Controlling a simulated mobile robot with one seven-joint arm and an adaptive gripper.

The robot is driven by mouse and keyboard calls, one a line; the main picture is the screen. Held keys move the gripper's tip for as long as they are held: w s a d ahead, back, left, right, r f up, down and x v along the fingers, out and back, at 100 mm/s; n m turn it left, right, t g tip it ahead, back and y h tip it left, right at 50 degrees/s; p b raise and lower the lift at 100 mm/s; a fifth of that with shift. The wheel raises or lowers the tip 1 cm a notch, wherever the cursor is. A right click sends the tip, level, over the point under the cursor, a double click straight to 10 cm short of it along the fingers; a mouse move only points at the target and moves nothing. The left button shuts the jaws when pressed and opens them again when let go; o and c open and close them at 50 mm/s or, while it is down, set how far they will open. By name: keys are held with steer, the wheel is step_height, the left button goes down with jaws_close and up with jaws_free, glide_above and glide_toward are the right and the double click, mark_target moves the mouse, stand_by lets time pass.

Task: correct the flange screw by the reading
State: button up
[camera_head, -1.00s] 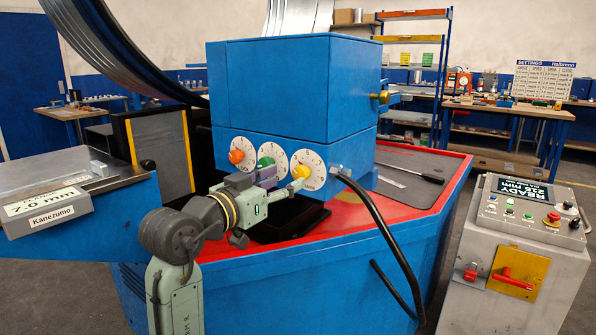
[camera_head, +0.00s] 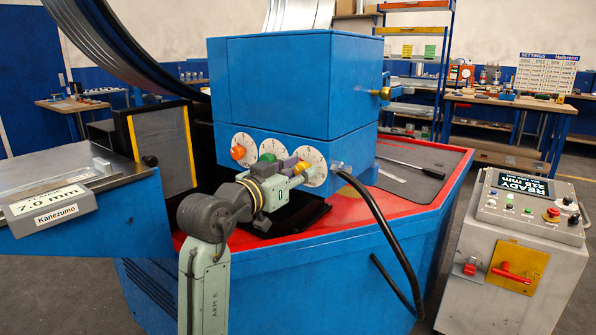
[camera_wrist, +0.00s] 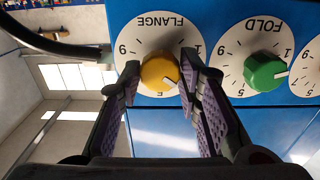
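The flange screw is a yellow knob (camera_wrist: 160,72) on a white dial marked FLANGE, upside down in the wrist view. In the head view it is the rightmost of three knobs (camera_head: 301,167), partly hidden by my gripper. My gripper (camera_wrist: 161,62) is open, its purple-padded fingers on either side of the yellow knob; I cannot tell whether they touch it. In the head view the gripper (camera_head: 288,172) is at the dial. A gauge box (camera_head: 52,205) at the left reads 7.0 mm above a Kanezumo label.
The green FOLD knob (camera_wrist: 265,72) is close beside the right finger. A black hose (camera_head: 385,225) curves down right of the dials. A control console (camera_head: 515,245) at the right shows READY and a mm value. A settings board (camera_head: 545,74) hangs behind.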

steer(key=c, duration=0.7)
steer(key=shift+o, duration=0.2)
steer(key=shift+r+n+p, duration=0.2)
steer(key=shift+n+p, duration=0.75)
steer(key=shift+n, duration=0.05)
steer(key=n+p, duration=0.1)
steer(key=n, duration=0.1)
steer(key=shift+n+p, duration=0.3)
steer(key=shift+a+f+n, duration=0.1)
steer(key=shift+f+n, duration=0.1)
steer(key=shift+n, duration=0.2)
steer(key=o, duration=1.1)
steer(key=shift+o, duration=0.2)
steer(key=v, duration=1.2)
